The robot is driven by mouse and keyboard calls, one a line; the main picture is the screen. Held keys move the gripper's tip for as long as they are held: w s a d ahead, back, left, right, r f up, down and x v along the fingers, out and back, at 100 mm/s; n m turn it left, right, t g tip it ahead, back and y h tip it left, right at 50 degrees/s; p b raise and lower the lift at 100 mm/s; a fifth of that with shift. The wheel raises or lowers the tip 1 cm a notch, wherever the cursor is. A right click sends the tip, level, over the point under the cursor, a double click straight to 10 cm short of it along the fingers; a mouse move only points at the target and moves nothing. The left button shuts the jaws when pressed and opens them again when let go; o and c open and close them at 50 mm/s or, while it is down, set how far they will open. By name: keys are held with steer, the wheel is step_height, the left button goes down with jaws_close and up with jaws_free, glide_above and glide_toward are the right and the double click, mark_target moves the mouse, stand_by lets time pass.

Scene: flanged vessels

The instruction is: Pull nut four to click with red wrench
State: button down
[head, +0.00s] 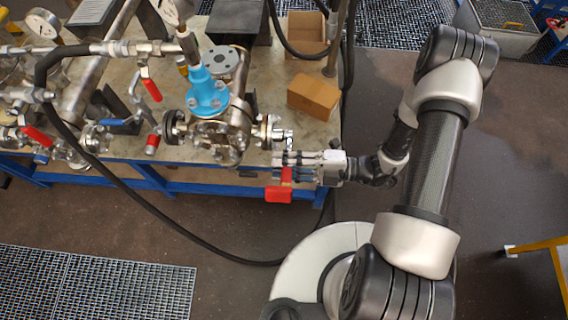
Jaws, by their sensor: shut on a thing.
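My gripper (297,172) is at the front edge of the workbench, shut on the red wrench (279,193). The wrench's red part hangs below the fingers, and a silvery part (288,139) shows above them, close to the right-hand flange (272,131) of the metal vessel (231,133). Several nuts and bolts sit around that flange, but they are too small to number, so I cannot tell which is nut four. I cannot tell whether the wrench sits on a nut or only beside one.
A blue flanged fitting (207,92) stands on the vessel. A cardboard box (313,96) lies right of it on the bench (262,178). A black hose (135,190) loops in front of the bench. Red-handled valves (152,90) crowd the left. Floor at right is mostly open.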

steer(key=shift+w+r+m+p, duration=0.3)
steer(key=shift+r+m+p, duration=0.3)
steer(key=shift+r+p, duration=0.2)
steer(key=shift+d+f, duration=0.15)
steer(key=shift+d, duration=2.4)
